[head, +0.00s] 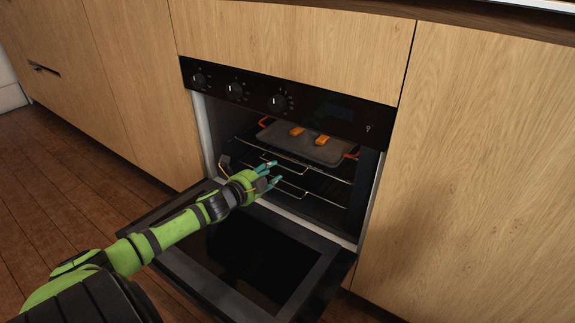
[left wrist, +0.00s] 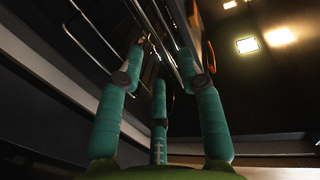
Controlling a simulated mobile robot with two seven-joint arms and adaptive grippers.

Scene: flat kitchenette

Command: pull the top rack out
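The oven (head: 325,110) is open and its door (head: 250,245) is folded down. The top rack (head: 330,178), made of thin wire, is inside the oven under a grey tray (head: 318,153). Its wires also show in the left wrist view (left wrist: 165,30). My left gripper (head: 272,175) is at the oven mouth, by the front of the racks. Its teal fingers are apart, with their tips close to the wires in the left wrist view (left wrist: 158,60). I cannot tell whether they touch a wire. My right gripper is not in view.
The tray has red handles and carries two orange pieces (head: 297,131). A lower wire rack (head: 325,201) sits beneath. The lowered door lies below my left arm. Wooden cabinet fronts (head: 470,160) flank the oven. The wooden floor (head: 45,185) is clear at the left.

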